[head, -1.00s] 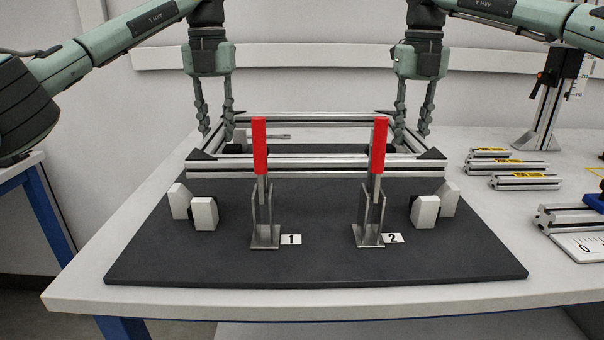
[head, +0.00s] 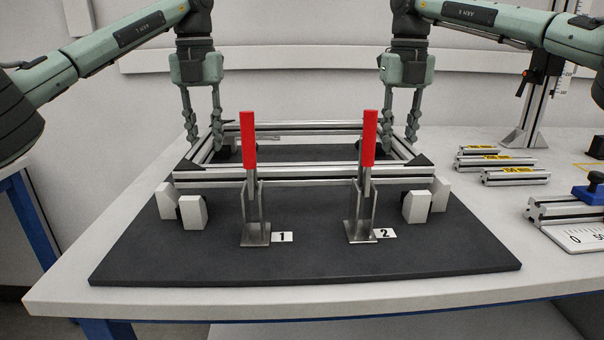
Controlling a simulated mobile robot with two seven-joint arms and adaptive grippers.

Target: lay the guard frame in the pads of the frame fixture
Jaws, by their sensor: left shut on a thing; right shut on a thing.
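The guard frame (head: 300,174), a rectangle of silver profile bars with black corners, is level above the frame fixture's dark base plate (head: 320,265). My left gripper (head: 204,140) is shut on its left side bar, and my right gripper (head: 400,138) on its right side bar. White pad blocks stand at the front left (head: 192,212) and front right (head: 417,207) corners. The frame's front corners are just above and behind them; contact cannot be told. The rear pads are mostly hidden by the frame.
Two upright clamps with red handles, the left (head: 249,140) marked 1 and the right (head: 369,140) marked 2, stand before the front bar. Several short profiles (head: 503,160) and a blue-knobbed device (head: 590,192) lie on the table at right.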

